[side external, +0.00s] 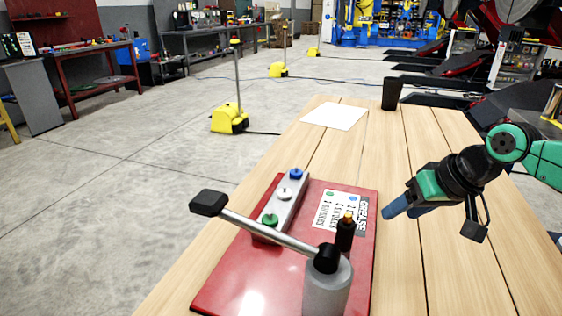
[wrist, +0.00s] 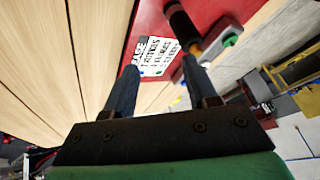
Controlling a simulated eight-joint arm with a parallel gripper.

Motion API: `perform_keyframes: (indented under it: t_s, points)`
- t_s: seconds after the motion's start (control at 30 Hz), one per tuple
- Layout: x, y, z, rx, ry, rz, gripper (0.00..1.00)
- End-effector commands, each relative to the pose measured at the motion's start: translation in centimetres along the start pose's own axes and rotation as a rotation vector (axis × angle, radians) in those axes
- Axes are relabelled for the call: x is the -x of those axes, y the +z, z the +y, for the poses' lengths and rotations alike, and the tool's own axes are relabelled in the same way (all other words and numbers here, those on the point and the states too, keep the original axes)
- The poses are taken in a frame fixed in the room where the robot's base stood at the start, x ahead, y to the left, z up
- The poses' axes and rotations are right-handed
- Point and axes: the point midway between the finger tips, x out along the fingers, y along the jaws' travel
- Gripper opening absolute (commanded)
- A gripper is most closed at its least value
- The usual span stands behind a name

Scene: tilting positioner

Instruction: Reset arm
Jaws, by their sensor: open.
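My gripper (side external: 392,209) is open and empty, held in the air to the right of the red plate (side external: 232,278). Its two blue fingers stand apart in the wrist view (wrist: 159,68). The red plate lies on the wooden table. It bears a grey block with a green button (side external: 270,220), a white button (side external: 284,193) and a blue button (side external: 296,174). A lever with a black knob (side external: 208,203) slopes from a grey cylinder (side external: 329,290) at the front. A black upright piece with an orange tip (side external: 345,232) stands beside a white label (side external: 334,208) reading "GREASE".
The wooden table (side external: 420,240) is bare to the right of the plate. Yellow floor units, workbenches and red-and-black machinery stand beyond the table.

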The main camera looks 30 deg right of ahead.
Motion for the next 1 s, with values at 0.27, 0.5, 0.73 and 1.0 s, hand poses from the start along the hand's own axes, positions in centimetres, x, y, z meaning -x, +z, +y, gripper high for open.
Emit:
perform_keyframes:
  t_s: [0.27,0.5,0.73,1.0]
  points:
    - [0.73,0.40,0.62,0.279,0.086,0.101,0.52]
    - [0.73,0.38,0.64,0.280,0.087,0.101,0.52]
    - [0.73,0.39,0.64,0.279,0.086,0.101,0.52]
    - [0.73,0.39,0.64,0.279,0.086,0.101,0.52]
